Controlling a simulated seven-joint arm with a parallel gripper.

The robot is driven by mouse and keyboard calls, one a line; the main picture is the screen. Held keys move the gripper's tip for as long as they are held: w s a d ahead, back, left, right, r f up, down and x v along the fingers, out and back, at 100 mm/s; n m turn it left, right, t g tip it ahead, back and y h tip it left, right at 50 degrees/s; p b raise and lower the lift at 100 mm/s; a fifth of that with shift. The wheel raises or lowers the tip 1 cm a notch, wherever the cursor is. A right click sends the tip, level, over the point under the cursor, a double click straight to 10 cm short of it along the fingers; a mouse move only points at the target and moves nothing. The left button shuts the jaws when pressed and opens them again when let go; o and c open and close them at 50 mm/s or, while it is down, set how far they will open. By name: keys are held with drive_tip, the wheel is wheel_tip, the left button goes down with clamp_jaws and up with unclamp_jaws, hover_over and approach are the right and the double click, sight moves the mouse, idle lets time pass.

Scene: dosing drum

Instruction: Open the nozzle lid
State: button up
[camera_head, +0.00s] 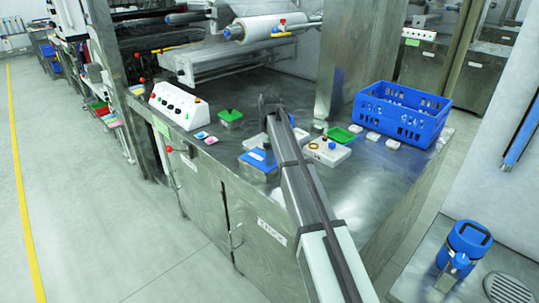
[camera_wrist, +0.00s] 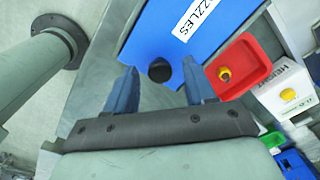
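The nozzle lid (camera_wrist: 185,28) is a flat blue panel with a white label, partly readable as "ZZLES", and a round black knob (camera_wrist: 160,70) near its edge. In the head view what appears to be the same blue lid (camera_head: 256,160) lies on the steel table, left of my arm and partly covered by it. My gripper (camera_wrist: 158,67) is open, with one blue-grey finger on each side of the knob. I cannot tell whether the fingers touch it. The lid looks flat and closed. In the head view my arm hides the gripper's fingers.
A red tray (camera_wrist: 248,55) with a yellow knob and a white box (camera_wrist: 290,82) are right of the lid. A white box (camera_head: 326,153), a green tray (camera_head: 341,135), a green-lidded box (camera_head: 230,116), a control panel (camera_head: 179,104) and a blue crate (camera_head: 410,128) stand on the table.

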clamp_jaws()
idle(0.4)
drive_tip(key=w+a, duration=0.8)
drive_tip(key=a, duration=0.1)
drive_tip(key=shift+w+a, duration=0.2)
drive_tip(key=shift+o, duration=0.2)
unclamp_jaws()
wheel_tip(320, 180, up, 14)
idle(0.5)
